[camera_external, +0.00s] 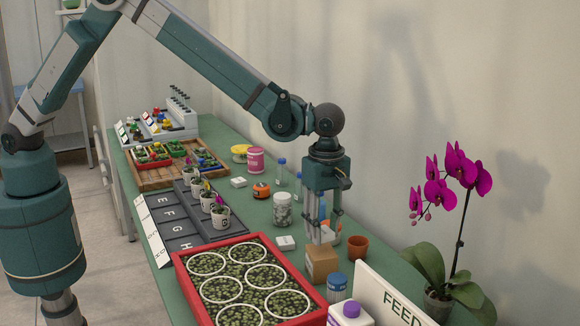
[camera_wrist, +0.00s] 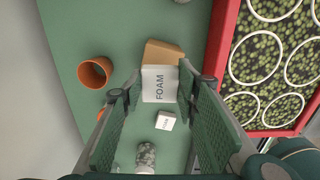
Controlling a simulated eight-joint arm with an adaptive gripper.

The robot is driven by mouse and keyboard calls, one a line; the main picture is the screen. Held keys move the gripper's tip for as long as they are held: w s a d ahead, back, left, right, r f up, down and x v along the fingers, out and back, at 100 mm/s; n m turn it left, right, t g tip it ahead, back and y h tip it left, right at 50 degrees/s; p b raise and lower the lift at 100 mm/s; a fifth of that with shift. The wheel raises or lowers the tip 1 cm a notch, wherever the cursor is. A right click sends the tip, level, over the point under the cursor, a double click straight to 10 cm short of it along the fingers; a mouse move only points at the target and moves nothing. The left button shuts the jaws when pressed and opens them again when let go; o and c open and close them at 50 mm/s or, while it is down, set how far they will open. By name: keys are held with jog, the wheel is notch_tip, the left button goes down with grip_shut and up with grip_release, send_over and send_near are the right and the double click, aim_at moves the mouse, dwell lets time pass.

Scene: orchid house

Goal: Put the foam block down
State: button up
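The white foam block (camera_wrist: 159,84), lettered FOAM, is between the fingertips of my gripper (camera_wrist: 160,76) in the wrist view. The fingers appear closed on its two sides. In the external view my gripper (camera_external: 321,232) points straight down over the bench, with the pale foam block low between its fingers. A brown cardboard box (camera_external: 322,264) is just below the block in that view, and it shows past the block in the wrist view (camera_wrist: 163,52). I cannot tell whether the block touches the box.
A terracotta pot (camera_external: 358,247) stands right of the gripper. A small white box (camera_external: 286,243) and a pebble-filled jar (camera_external: 282,212) are to its left. A red tray (camera_external: 185,281) of round green-filled rings lies in front. A blue-capped bottle (camera_external: 337,287) and an orchid (camera_external: 437,292) stand nearby.

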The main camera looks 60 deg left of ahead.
aim_at(324, 232)
jog(key=shift+f, duration=1.85)
jog(key=shift+f, duration=0.2)
jog(key=o, duration=0.6)
jog(key=shift+r, duration=0.2)
notch_tip(324, 232, up, 12)
jog(key=shift+r, duration=0.1)
jog(key=shift+a, duration=0.1)
